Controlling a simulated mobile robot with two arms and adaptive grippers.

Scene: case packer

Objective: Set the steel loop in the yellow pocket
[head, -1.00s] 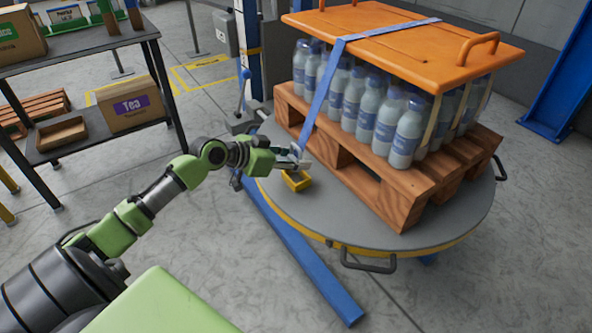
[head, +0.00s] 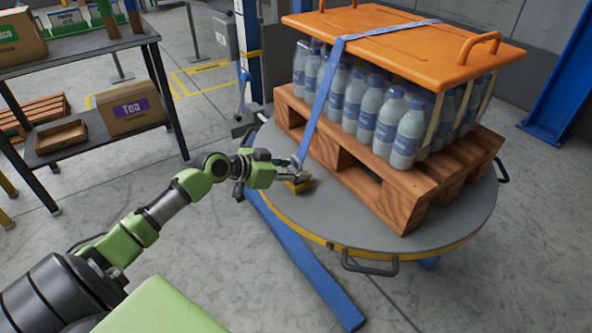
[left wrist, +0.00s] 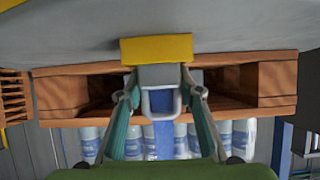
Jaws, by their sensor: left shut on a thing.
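The steel loop (left wrist: 161,102) sticks out of a grey block between my left fingertips in the left wrist view. My left gripper (head: 289,171) is shut on this loop piece, with a finger on each side. The blue strap (head: 317,110) runs from the loop up over the load. My right gripper is out of view.
A wooden pallet (head: 360,188) with several bottles under an orange board (head: 400,42) stands on the grey round turntable (head: 440,222), close to my left gripper. A shelf (head: 110,140) with boxes is at the left. Floor in front is clear.

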